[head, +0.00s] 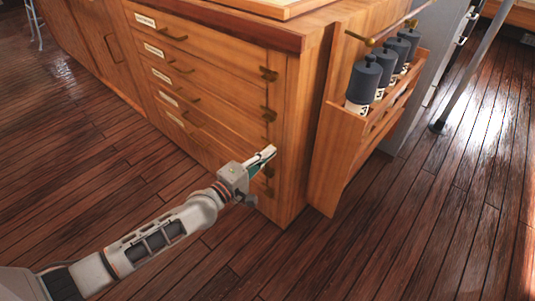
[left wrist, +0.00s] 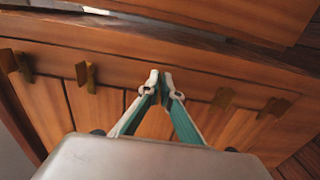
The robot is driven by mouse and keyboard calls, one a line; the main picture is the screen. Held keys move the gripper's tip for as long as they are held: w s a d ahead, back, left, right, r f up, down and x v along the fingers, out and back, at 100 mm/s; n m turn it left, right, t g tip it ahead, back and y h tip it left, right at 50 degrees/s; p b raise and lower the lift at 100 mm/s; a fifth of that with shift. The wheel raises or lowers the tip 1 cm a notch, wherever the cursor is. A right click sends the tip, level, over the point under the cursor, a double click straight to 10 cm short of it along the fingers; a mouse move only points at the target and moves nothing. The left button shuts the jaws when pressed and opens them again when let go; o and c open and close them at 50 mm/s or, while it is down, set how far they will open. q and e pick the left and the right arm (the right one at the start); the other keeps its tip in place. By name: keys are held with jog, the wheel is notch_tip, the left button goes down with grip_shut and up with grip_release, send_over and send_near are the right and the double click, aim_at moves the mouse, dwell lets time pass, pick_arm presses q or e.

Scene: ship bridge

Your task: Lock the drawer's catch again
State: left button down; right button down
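A wooden chest of drawers (head: 205,85) fills the middle of the head view. Its stacked drawers look shut. Brass catches run down its right edge, such as the top catch (head: 268,74) and the one below it (head: 268,113). My left gripper (head: 270,151) is at this edge, around the middle of the row. In the left wrist view its fingertips (left wrist: 160,80) are nearly together, at the place in the row where a catch would sit; that catch is hidden between them. Other catches show to the left (left wrist: 85,76) and right (left wrist: 223,97). My right gripper is not in view.
A wooden rack (head: 345,135) with several dark-topped bottles (head: 363,80) is fixed to the chest's side, right of my gripper. Drawer handles (head: 172,36) stick out from the fronts. The plank floor (head: 120,190) in front is clear. A grey pole (head: 470,65) stands at the right.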

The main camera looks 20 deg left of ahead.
pick_arm(q)
jog(key=c, duration=2.3)
grip_release()
jog(key=shift+c, duration=0.2)
jog(key=shift+o, duration=0.3)
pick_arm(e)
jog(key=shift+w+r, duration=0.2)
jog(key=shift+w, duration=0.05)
pick_arm(q)
jog(key=v, duration=1.2)
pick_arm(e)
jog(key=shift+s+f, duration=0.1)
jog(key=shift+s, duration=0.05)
